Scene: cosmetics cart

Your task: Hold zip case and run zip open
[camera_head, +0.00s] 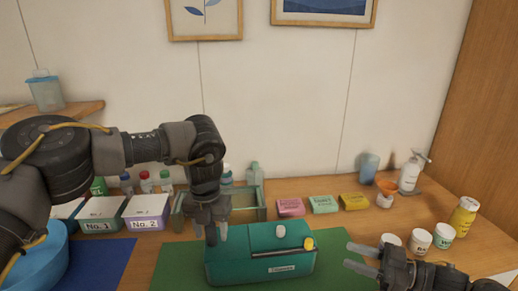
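The teal zip case (240,262) lies on a green mat (180,265) at the front middle. It has a label on its front, a dark strip along its top, a white round piece (280,231) and a yellow-ended piece (308,244) near its right end. My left gripper (216,238) points down at the case's left end; its fingertips are close to the top edge, and contact is unclear. My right gripper (357,258) is to the right of the case, fingers pointing left, spread and empty, apart from it.
Boxes labelled No. 1 (98,226) and No. 2 (146,223) stand left. Pink, green and yellow packs (353,201) lie behind. White jars (419,241) and a yellow bottle (464,217) stand right, near my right gripper. A blue bowl (38,266) is front left.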

